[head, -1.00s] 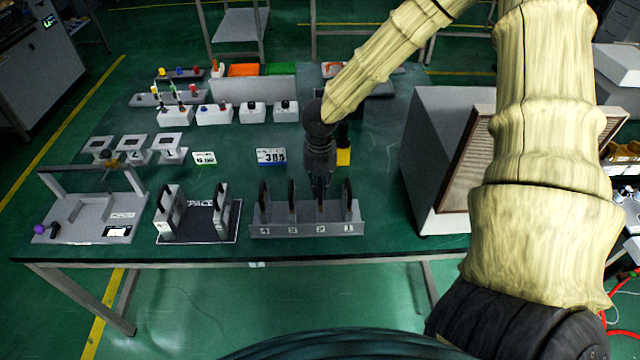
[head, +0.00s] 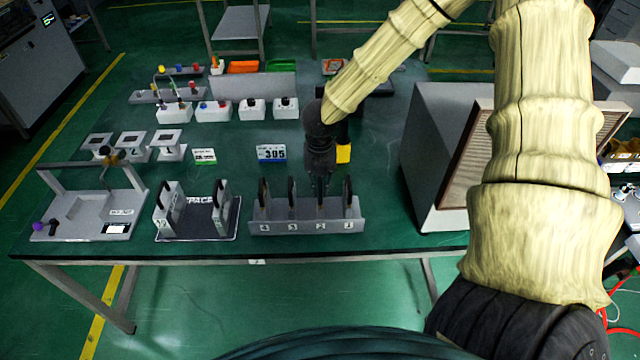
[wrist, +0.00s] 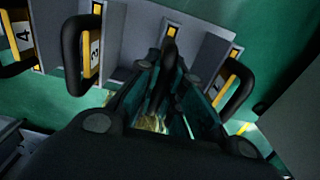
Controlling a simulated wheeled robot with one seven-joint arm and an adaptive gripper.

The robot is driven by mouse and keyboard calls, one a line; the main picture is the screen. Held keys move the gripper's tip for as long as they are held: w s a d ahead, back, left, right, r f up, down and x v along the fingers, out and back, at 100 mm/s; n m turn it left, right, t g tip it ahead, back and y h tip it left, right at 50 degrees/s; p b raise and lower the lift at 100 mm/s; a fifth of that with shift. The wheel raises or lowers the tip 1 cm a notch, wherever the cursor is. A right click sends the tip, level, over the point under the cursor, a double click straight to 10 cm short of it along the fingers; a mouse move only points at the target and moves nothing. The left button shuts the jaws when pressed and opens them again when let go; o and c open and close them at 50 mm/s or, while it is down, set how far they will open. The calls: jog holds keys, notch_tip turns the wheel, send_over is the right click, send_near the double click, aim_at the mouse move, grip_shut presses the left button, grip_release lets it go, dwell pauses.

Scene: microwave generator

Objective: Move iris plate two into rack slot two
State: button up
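The grey rack (head: 305,228) stands near the table's front edge, its front labelled 4, 3, 2, 1 from left to right. Black ring-shaped plates stand upright in it. My gripper (head: 320,190) points down over the slot marked 2, with its fingertips low in the rack. In the wrist view, plate two (wrist: 168,55) is a dark upright loop between the two fingers of my gripper (wrist: 168,72). I cannot tell whether the fingers press on it. Its lower part is hidden. Plate three (wrist: 72,55) and plate one (wrist: 236,88) stand to either side, close to the fingers.
A dark stand with two upright holders (head: 196,222) is left of the rack, and a grey fixture with a frame (head: 90,215) is farther left. A large grey box (head: 432,150) stands to the right. Small number signs (head: 271,153) stand behind the rack.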

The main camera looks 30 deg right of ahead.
jog(key=o, duration=0.5)
jog(key=shift+c, duration=0.2)
jog(key=shift+r, duration=0.1)
notch_tip(320, 180, up, 12)
dwell(0.3)
